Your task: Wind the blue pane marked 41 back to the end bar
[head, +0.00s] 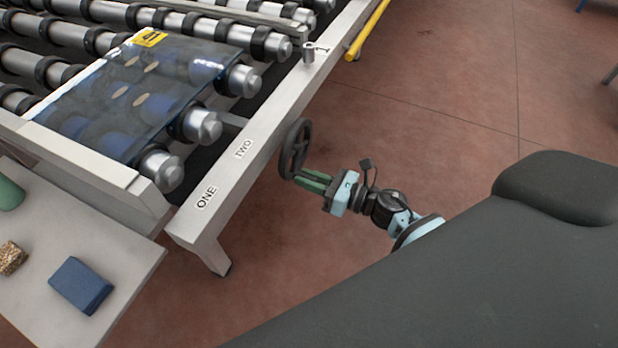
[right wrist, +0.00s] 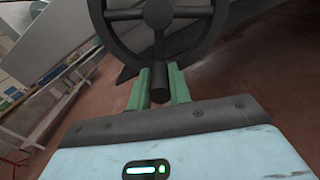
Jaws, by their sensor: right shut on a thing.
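The blue glass pane (head: 130,95) lies flat on the rollers, with a yellow label (head: 150,38) at its far edge; the label's number is too small to read surely. The end bar (head: 80,155) runs along the near end of the rollers, close to the pane's near edge. A black handwheel (head: 295,149) stands at the side of the frame near the label TWO. My right gripper (head: 312,181) is shut on the wheel's handle; in the right wrist view the green fingers (right wrist: 160,88) flank the dark handle below the wheel rim (right wrist: 160,20). My left gripper is out of view.
The frame's pale side rail (head: 235,165) carries labels ONE and TWO and a small metal post (head: 308,52). A side table (head: 125,255) at lower left holds a blue block (head: 81,285), a cork-like block (head: 11,258) and a green item (head: 8,192). Red floor is clear at right.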

